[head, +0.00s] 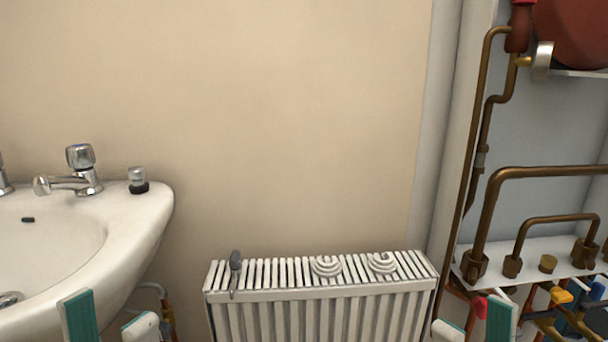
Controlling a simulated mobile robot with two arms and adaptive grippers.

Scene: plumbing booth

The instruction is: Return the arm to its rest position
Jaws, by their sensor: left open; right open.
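My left gripper (110,325) shows at the bottom left, in front of the washbasin. Its two pale fingers, one with a green inner pad, are apart with nothing visible between them. My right gripper (475,328) shows at the bottom right, in front of the pipework and to the right of the radiator. Its fingers are also apart, with no held thing visible. Only the finger ends show at the bottom edge; the rest of both arms is out of view.
The white washbasin (150,215) with a chrome tap (82,172) stands at left. A white radiator (320,290) bears two white coiled items and a grey tool (235,264). Copper pipes (485,215) and a red vessel (575,35) are at right. The upper middle wall is bare.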

